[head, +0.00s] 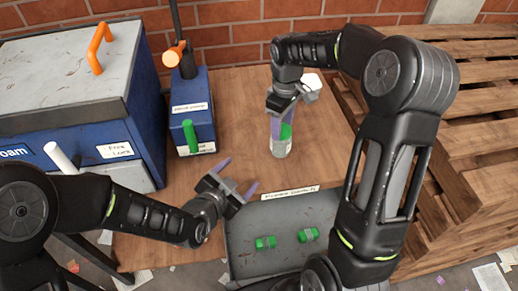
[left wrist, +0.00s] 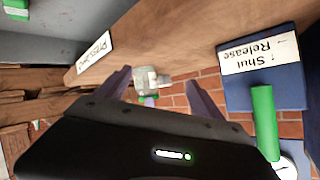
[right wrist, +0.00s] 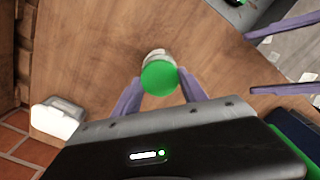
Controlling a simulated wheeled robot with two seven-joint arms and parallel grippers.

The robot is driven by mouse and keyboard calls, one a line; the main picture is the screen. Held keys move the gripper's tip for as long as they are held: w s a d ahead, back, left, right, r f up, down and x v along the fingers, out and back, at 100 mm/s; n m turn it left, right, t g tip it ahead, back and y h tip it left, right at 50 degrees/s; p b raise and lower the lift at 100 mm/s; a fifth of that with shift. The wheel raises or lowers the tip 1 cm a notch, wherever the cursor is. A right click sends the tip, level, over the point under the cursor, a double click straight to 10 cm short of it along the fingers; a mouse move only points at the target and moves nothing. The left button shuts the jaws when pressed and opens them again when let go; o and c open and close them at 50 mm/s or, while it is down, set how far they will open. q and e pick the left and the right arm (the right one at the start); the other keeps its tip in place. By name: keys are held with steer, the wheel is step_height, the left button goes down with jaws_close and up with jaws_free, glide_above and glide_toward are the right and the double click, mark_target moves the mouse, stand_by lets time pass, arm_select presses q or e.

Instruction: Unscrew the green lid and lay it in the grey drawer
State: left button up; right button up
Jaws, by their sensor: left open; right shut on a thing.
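A clear jar (head: 280,149) with a green lid (head: 286,131) stands upright on the wooden table. My right gripper (head: 283,120) comes down over it from above and is shut on the green lid. In the right wrist view the lid (right wrist: 159,78) shows between the fingertips, with part of the jar behind it. The grey drawer (head: 285,217) is open at the front of the table, with two green-and-grey pieces in it. My left gripper (head: 238,176) is open and empty, left of the jar and just behind the drawer.
A blue box (head: 198,110) with a green handle (head: 190,136) and an orange-topped lever stands left of the jar. A larger blue cabinet (head: 100,125) is at the far left. Wooden pallets (head: 470,100) stand at the right. The table between jar and drawer is clear.

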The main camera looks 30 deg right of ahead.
mark_target(282, 131)
arm_select(q)
steer(key=w+d+r+n+g+h, duration=0.1)
steer(key=d+r+n+h, duration=0.1)
steer(key=d+r, duration=0.3)
steer(key=shift+w+d+r+n+h, duration=0.2)
steer(key=shift+d+n+h, duration=0.3)
steer(key=shift+d, duration=0.5)
steer(key=x, duration=1.2)
steer(key=shift+s, duration=0.15)
